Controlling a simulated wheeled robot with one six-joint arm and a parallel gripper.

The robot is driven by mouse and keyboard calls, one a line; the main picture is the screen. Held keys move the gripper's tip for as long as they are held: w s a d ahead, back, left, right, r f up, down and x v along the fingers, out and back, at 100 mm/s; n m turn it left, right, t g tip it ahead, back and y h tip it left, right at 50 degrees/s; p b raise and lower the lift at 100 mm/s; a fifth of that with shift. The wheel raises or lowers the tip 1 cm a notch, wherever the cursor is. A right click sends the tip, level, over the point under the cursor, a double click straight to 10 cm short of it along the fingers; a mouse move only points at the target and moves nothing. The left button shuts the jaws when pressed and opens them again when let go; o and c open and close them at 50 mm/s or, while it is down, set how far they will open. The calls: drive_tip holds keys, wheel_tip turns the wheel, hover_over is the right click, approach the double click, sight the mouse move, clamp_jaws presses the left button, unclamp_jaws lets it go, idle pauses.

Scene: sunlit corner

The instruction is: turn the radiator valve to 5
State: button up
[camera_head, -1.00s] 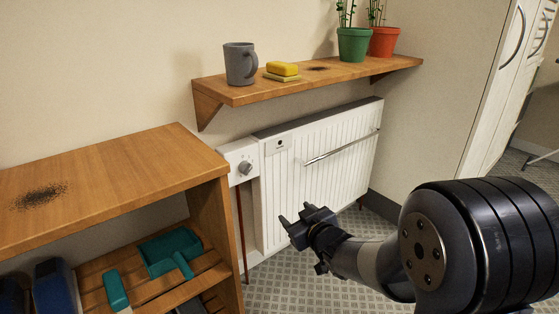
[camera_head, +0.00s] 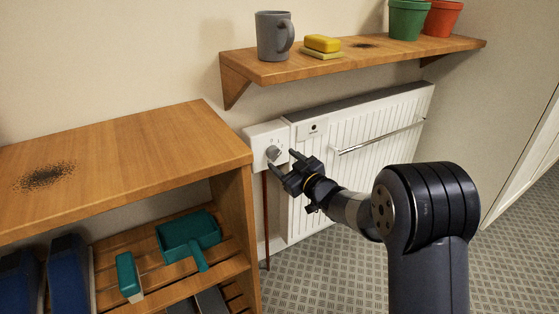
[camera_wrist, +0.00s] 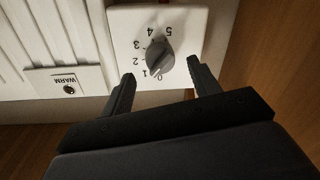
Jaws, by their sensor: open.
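The radiator valve is a grey knob (camera_head: 273,152) on a white plate (camera_head: 257,135) at the radiator's left end. In the wrist view the knob (camera_wrist: 160,58) sits on the plate (camera_wrist: 193,20), which is marked 0 to 5 and appears upside down. The knob's narrow end points near the 0 and 1 marks, away from 5. My gripper (camera_head: 282,161) is open and empty, close in front of the valve. In the wrist view its fingertips (camera_wrist: 161,70) lie to either side of the knob's lower part, with visible gaps; the remaining depth is hard to tell.
The white radiator (camera_head: 365,165) has a rail (camera_head: 380,137) across its front. A wall shelf (camera_head: 350,62) above holds a grey mug (camera_head: 273,37), a yellow sponge (camera_head: 323,43) and plant pots. A wooden shelf unit (camera_head: 130,155) stands close on the left.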

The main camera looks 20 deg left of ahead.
sight(278, 156)
drive_tip(key=shift+b+x, duration=0.3)
drive_tip(key=shift+x, duration=1.4)
drive_tip(key=c, duration=1)
